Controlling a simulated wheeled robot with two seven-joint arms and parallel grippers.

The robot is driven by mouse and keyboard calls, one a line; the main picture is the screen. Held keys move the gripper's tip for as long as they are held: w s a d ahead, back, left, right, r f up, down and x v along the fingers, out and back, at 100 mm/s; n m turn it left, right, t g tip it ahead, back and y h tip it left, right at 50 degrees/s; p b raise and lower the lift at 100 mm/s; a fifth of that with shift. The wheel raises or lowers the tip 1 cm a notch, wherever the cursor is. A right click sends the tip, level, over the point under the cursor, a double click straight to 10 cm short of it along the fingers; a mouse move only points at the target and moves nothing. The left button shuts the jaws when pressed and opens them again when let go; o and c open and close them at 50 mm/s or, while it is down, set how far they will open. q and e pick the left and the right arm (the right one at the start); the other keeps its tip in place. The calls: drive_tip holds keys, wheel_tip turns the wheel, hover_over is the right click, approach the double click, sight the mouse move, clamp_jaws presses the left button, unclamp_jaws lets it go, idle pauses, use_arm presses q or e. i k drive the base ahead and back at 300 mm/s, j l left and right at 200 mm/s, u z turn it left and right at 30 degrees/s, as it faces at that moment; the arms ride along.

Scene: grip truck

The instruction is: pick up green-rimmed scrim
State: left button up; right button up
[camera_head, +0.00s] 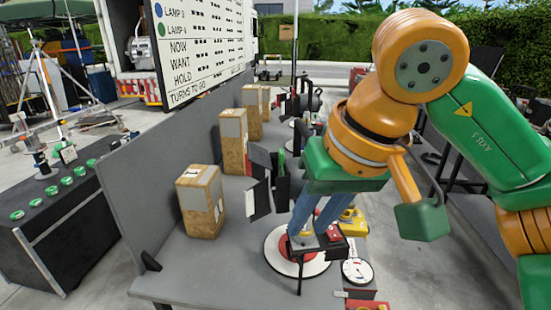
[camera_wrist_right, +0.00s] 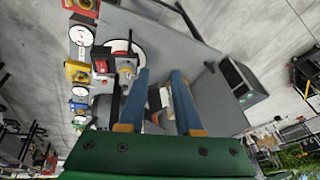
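My right gripper (camera_head: 318,222) hangs over the grey bench with its two blue fingers pointing down and apart. They also show open and empty in the right wrist view (camera_wrist_right: 161,74). Below and around the fingertips is a black fixture with a red part (camera_head: 328,236) on a round white-and-red plate (camera_head: 297,255). A small green piece (camera_head: 281,160) shows among black flaps left of the gripper; I cannot tell whether it is the scrim's rim. Several green-ringed discs (camera_head: 66,181) lie on the black case at left, too small to identify surely. My left gripper is not in view.
Wooden blocks with grey tops (camera_head: 201,200) stand along the bench's upright grey panel (camera_head: 150,185). A white dial (camera_head: 357,271) and yellow item (camera_head: 352,224) sit right of the plate. The bench's front left is clear.

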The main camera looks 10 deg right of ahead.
sight(281, 161)
drive_tip(key=i, duration=0.95)
